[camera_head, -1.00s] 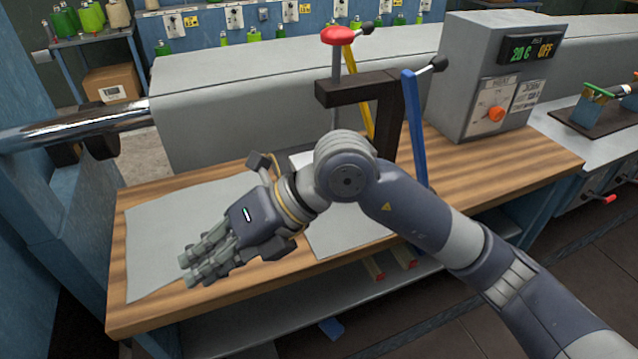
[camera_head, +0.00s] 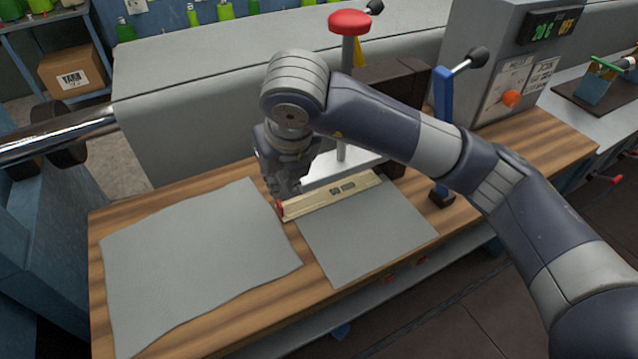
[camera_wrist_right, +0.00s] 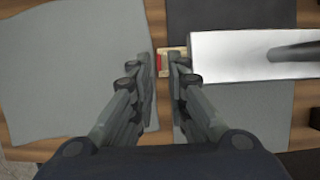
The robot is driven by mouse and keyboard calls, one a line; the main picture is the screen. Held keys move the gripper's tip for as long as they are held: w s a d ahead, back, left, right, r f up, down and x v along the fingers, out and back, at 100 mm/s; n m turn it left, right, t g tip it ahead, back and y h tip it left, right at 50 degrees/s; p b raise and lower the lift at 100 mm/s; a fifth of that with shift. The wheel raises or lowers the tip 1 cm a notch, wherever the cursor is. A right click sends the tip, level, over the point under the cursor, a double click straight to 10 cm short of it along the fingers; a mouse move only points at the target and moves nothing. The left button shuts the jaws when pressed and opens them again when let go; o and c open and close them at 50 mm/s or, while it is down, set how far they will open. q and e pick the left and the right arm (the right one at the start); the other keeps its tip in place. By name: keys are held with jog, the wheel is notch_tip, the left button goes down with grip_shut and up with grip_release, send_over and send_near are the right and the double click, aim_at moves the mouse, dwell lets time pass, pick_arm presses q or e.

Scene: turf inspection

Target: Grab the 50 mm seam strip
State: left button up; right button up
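A pale wooden strip (camera_head: 338,196) with a dark label and a red end lies on the workbench, across the back of the right grey sheet. I cannot read a size on it. My right gripper (camera_head: 281,192) hangs over the strip's left, red end. In the right wrist view, the red end (camera_wrist_right: 160,62) shows between the fingertips (camera_wrist_right: 158,72), which are apart. The right fingers cover part of the strip, and a white metal plate (camera_wrist_right: 235,50) hides the rest. I cannot see clear contact with the strip. My left gripper is not in view.
The plate hangs from a red-knobbed post (camera_head: 349,30) close behind the strip. A blue lever (camera_head: 443,120) stands to the right. A left grey sheet (camera_head: 190,265) and a right grey sheet (camera_head: 365,240) lie flat. A control box (camera_head: 500,75) stands at the back right.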

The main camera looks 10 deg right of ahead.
aim_at(278, 201)
jog(key=x, duration=0.3)
jog(key=shift+s+d+f, duration=0.1)
jog(key=shift+s, duration=0.1)
jog(key=shift+w+f, duration=0.1)
jog(key=shift+f, duration=0.15)
jog(key=p+x, duration=0.1)
jog(key=x, duration=0.3)
jog(key=shift+f+p, duration=0.2)
jog(key=shift+p, duration=0.15)
jog(key=shift+w+a+f, duration=0.2)
jog(key=shift+a+f, duration=0.05)
jog(key=shift+f, duration=0.05)
grip_shut()
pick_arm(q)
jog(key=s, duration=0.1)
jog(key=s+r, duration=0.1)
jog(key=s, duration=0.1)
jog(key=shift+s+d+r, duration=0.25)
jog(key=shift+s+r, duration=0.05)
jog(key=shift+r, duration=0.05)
pick_arm(e)
jog(key=shift+r, duration=0.15)
